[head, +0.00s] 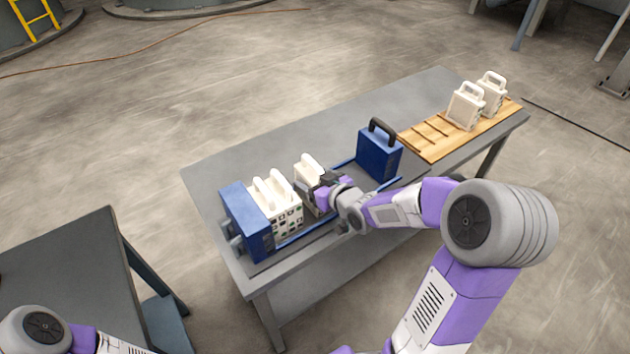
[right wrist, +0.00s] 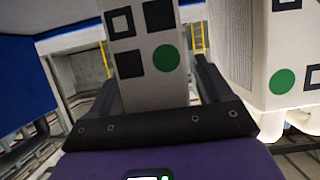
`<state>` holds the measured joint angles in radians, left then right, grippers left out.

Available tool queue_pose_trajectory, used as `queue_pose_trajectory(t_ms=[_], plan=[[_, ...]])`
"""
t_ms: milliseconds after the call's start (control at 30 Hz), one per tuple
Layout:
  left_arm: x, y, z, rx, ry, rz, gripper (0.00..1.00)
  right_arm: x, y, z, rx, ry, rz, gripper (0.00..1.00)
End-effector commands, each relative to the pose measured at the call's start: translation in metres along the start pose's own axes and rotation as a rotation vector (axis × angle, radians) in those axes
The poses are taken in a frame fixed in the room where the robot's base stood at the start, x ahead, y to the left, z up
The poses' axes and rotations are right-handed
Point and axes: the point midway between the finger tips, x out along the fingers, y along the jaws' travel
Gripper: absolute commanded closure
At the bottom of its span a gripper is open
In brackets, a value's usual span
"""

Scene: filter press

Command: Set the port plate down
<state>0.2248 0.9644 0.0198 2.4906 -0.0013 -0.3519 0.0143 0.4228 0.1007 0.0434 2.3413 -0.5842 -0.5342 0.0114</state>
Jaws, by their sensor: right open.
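A white plate with a top handle (head: 308,168), which I take to be the port plate, stands in the blue press on the grey table. In the right wrist view its edge face (right wrist: 145,45) shows black square marks and a green dot. My right gripper (head: 322,188) is open around it, one finger on each side; contact cannot be told. The gripper hides much of the plate's lower part in the head view. My left gripper is out of view; only part of the left arm shows at the lower left.
More white plates (head: 278,202) stand close to its left, beside the blue end block (head: 245,222). A blue plate with a black handle (head: 379,152) stands to the right, across a gap. Two white plates (head: 466,106) stand on a wooden rack (head: 430,140) at the table's far right.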

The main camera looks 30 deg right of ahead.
Motion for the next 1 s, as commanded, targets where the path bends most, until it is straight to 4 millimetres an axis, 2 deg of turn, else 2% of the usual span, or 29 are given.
queue_pose_trajectory(t_ms=[167, 233, 467, 600, 800, 1000], plan=[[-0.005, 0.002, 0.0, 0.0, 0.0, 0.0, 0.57, -0.002, 0.0, -0.005, 0.0, 0.0, 0.0, 0.21], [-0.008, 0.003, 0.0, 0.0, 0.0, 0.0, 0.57, -0.012, 0.001, -0.005, -0.002, 0.001, 0.002, 0.21], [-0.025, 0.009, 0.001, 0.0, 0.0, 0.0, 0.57, -0.065, 0.001, -0.008, -0.001, 0.001, 0.003, 0.21], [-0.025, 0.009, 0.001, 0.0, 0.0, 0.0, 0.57, -0.092, 0.001, -0.005, -0.001, 0.003, 0.004, 0.21], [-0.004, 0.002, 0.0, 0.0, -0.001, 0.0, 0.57, -0.106, -0.002, -0.002, -0.005, 0.005, -0.01, 0.21], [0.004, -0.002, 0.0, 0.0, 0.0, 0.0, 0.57, -0.117, -0.001, -0.003, -0.003, 0.003, -0.004, 0.21]])
